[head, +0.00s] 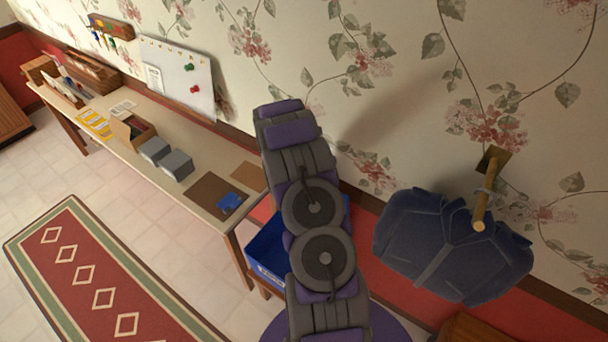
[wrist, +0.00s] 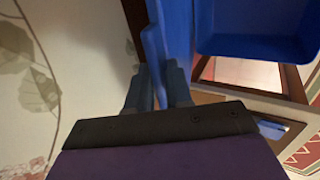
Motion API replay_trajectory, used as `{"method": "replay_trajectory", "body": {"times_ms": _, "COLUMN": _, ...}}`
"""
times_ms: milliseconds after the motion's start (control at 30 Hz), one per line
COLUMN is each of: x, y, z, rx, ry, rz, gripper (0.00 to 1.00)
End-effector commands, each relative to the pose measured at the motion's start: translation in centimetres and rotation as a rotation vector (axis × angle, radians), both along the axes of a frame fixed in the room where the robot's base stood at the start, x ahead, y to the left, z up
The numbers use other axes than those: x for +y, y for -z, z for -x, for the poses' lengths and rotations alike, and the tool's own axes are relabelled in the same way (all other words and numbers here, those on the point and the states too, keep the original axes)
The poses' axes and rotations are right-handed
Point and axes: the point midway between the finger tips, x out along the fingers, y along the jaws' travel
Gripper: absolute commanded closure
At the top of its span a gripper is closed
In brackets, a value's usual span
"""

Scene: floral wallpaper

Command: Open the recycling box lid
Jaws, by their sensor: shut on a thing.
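The blue recycling box (head: 268,262) stands beyond the end of the long table in the head view, partly hidden behind my arm. In the wrist view the box (wrist: 255,38) is at the top right. Its blue lid (wrist: 154,35) shows nearly edge-on to the left of the box, running down between my fingers. My gripper (wrist: 155,88) is shut on the lid's edge. In the head view my gripper is hidden behind my arm, and the lid's full angle is hard to tell there.
The long table (head: 150,165) along the wall holds a brown box, grey blocks and a blue item on a brown board. A dark blue jacket (head: 450,250) hangs from a wall peg on the right. A red patterned rug (head: 95,280) lies on the tiled floor.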

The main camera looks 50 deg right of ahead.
Motion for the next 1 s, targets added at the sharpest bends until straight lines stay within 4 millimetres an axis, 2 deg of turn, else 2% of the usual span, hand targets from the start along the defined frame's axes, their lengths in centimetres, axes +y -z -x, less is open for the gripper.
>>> {"method": "replay_trajectory", "body": {"times_ms": 167, "x": 0.1, "y": 0.3, "z": 0.3, "rx": 0.005, "ry": 0.003, "rz": -0.003, "gripper": 1.0}}
{"method": "replay_trajectory", "body": {"times_ms": 200, "x": 0.1, "y": 0.3, "z": 0.3, "rx": 0.005, "ry": 0.003, "rz": -0.003, "gripper": 0.78}}
{"method": "replay_trajectory", "body": {"times_ms": 367, "x": 0.1, "y": 0.2, "z": 0.3, "rx": 0.004, "ry": 0.003, "rz": -0.003, "gripper": 0.63}}
{"method": "replay_trajectory", "body": {"times_ms": 767, "x": 0.4, "y": -0.3, "z": 0.2, "rx": 0.002, "ry": 0.001, "rz": 0.0, "gripper": 0.62}}
{"method": "replay_trajectory", "body": {"times_ms": 1000, "x": 1.8, "y": -2.9, "z": 0.1, "rx": -0.003, "ry": -0.002, "rz": 0.006, "gripper": 0.62}}
